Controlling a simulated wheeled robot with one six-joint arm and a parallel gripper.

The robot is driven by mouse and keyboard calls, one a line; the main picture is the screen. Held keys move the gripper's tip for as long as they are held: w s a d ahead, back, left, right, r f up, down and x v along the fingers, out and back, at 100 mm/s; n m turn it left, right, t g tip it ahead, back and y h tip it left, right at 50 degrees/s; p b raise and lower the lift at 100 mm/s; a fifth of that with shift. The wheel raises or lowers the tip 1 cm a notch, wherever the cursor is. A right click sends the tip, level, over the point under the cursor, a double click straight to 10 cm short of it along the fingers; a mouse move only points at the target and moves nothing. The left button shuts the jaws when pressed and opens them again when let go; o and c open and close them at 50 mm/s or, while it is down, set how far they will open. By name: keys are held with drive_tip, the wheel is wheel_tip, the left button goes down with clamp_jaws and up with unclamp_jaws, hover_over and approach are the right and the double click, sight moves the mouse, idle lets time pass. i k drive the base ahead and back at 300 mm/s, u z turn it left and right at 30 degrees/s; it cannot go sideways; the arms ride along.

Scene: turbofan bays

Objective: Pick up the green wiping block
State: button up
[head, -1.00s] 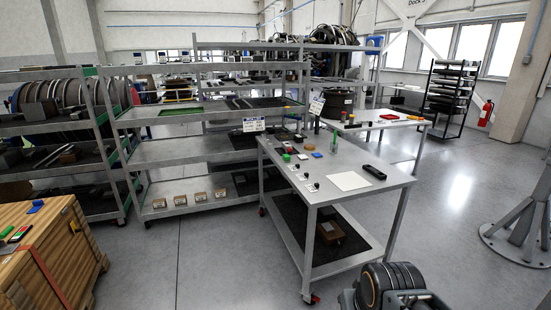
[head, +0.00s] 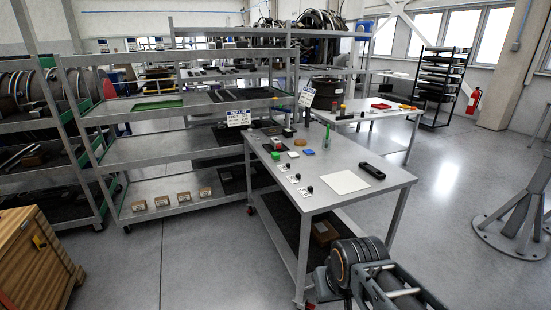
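A small green block (head: 275,156) sits on the grey top of the wheeled table (head: 340,201), near its left edge; it is small in the picture, and I take it for the wiping block. An upright green cylinder (head: 327,137) stands farther back on the same table. My arm shows at the lower right, in front of the table and well short of the block. No gripper fingers can be seen.
The table also holds a white sheet (head: 345,181), a black device (head: 371,172), a blue block (head: 308,152) and several small knobbed parts. Shelving (head: 150,152) stands behind left, a wooden crate (head: 30,255) at lower left.

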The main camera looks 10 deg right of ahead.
sight(274, 156)
drive_tip(key=k, duration=0.6)
drive_tip(key=u, duration=0.7)
drive_tip(key=i, duration=1.35)
drive_tip(key=u, duration=0.55)
drive_tip(key=i, duration=1.85)
drive_tip(key=z, duration=0.95)
drive_tip(key=i, duration=0.9)
drive_tip(key=z, duration=1.45)
drive_tip(key=i, duration=0.45)
drive_tip(key=z, duration=0.35)
